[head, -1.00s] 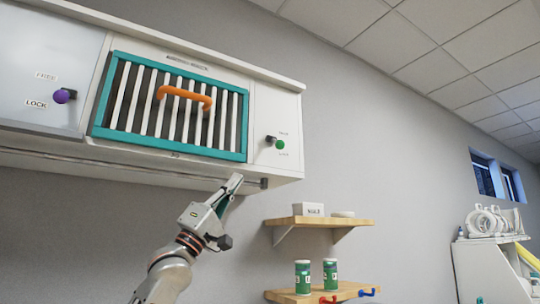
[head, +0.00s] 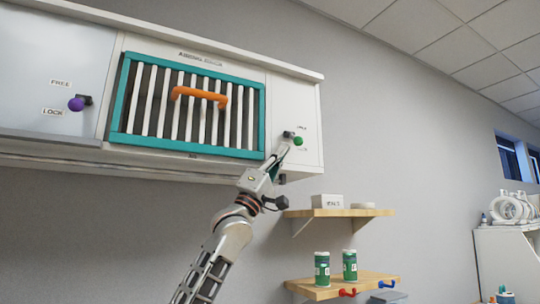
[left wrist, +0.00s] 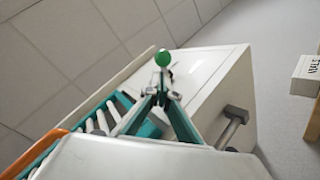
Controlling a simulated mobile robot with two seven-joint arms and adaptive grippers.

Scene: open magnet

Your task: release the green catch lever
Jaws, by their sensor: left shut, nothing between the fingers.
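The green catch lever (head: 298,141) is a short dark arm with a round green knob, on the white panel at the right end of the wall cabinet. In the left wrist view its green knob (left wrist: 163,59) shows just beyond the fingertips. My left gripper (head: 284,148) is shut and empty, pointing up at the lever from below left. Its fingertips (left wrist: 162,95) are close to the lever; I cannot tell if they touch it. The barred door (head: 190,105) with a teal frame and orange handle (head: 200,97) appears closed. My right gripper is not in view.
A purple knob (head: 76,104) sits by FREE and LOCK labels on the left panel. Labels by the green knob are too small to read. A grey bar (left wrist: 233,125) juts from the cabinet. Wooden shelves (head: 338,213) with a box and green cans are lower right.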

